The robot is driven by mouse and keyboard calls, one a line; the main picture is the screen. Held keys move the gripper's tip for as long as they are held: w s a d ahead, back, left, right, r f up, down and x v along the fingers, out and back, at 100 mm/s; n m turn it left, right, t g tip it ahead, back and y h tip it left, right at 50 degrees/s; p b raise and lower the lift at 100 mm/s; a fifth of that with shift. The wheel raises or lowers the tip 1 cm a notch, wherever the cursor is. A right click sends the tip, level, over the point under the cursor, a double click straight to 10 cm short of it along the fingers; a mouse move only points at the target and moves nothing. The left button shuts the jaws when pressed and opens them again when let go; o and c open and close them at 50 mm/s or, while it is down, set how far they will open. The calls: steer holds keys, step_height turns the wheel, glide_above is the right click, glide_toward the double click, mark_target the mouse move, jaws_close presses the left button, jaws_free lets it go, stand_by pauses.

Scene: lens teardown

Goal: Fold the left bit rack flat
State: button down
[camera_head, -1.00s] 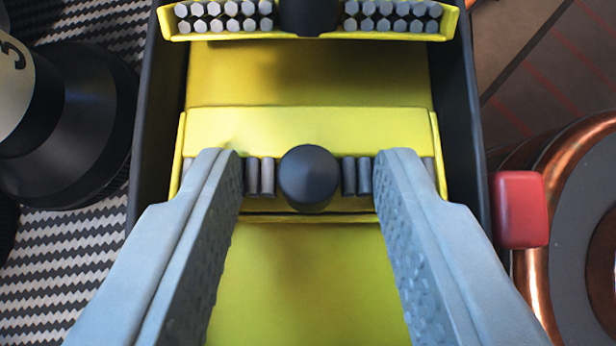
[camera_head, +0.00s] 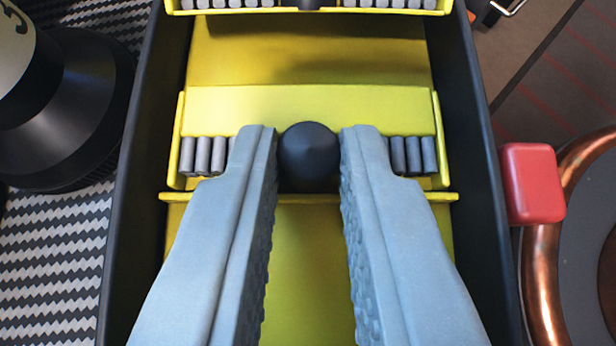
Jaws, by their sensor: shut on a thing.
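A yellow bit rack (camera_head: 310,108) holding grey bits in a row lies across the middle of a dark-walled case (camera_head: 142,170). A black round knob (camera_head: 309,150) sits at the middle of this rack's front. My gripper (camera_head: 309,155) is shut on the knob, with one grey finger on each side of it. The fingers hide the bits nearest the knob. A second yellow rack (camera_head: 240,10) with bits shows at the top edge, partly cut off. I cannot tell from this view which rack is called the left one.
A red block (camera_head: 533,184) is at the case's right wall, beside a copper ring (camera_head: 543,290). A black lens-like part (camera_head: 75,110) stands at left on a striped mat (camera_head: 50,250). The yellow case floor (camera_head: 300,240) is bare in front of the rack.

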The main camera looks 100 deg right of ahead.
steer(key=c, duration=1.4)
jaws_free()
steer(key=shift+o, duration=0.2)
steer(key=shift+a+r, duration=0.1)
steer(key=v, duration=1.7)
steer(key=shift+w, duration=0.1)
steer(key=s+a+r+n+t+y, duration=0.1)
steer(key=s+r+n+t+y, duration=0.4)
steer(key=s+r+n+t, duration=0.4)
steer(key=s+a+r+n+t+y, duration=0.2)
steer(key=s+r+n+t+y, duration=0.3)
steer(key=s+r+n+t, duration=0.4)
steer(key=s+r+n, duration=0.1)
steer(key=s+r, duration=0.5)
steer(key=s, duration=0.2)
steer(key=shift+s+a+t+y, duration=0.15)
steer(key=shift+a+t+y, duration=0.1)
steer(key=shift+t+y, duration=0.05)
